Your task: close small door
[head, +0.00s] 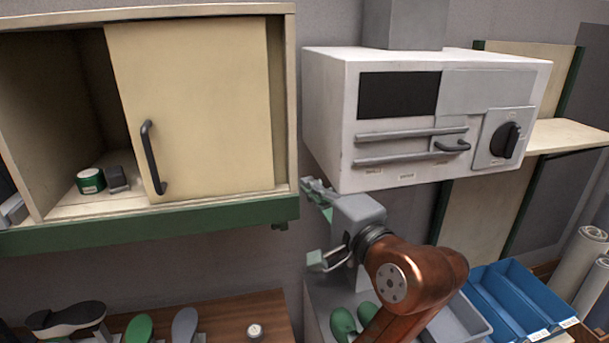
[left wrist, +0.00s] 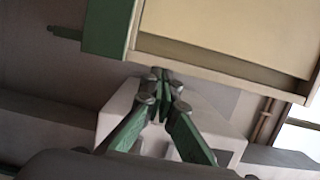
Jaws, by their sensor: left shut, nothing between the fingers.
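A cream sliding door (head: 205,105) with a dark bar handle (head: 151,160) covers the right part of a wall cabinet; the cabinet's left part is open. The white machine (head: 328,120) to its right has a dark window (head: 398,95), two grey bars and a small grey panel with a short dark handle (head: 452,147). I cannot tell which panel is the small door. My left gripper (head: 309,184) is shut and empty, just right of the cabinet's lower right corner and below the machine's left edge. In the left wrist view its fingertips (left wrist: 162,78) meet below a cream panel (left wrist: 230,35).
A green-labelled tin (head: 90,181) and a dark small box (head: 117,178) stand inside the open cabinet. Below are a wooden bench (head: 225,310) with shoe soles and blue bins (head: 520,297) at lower right. A black knob (head: 505,140) is on the machine's right.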

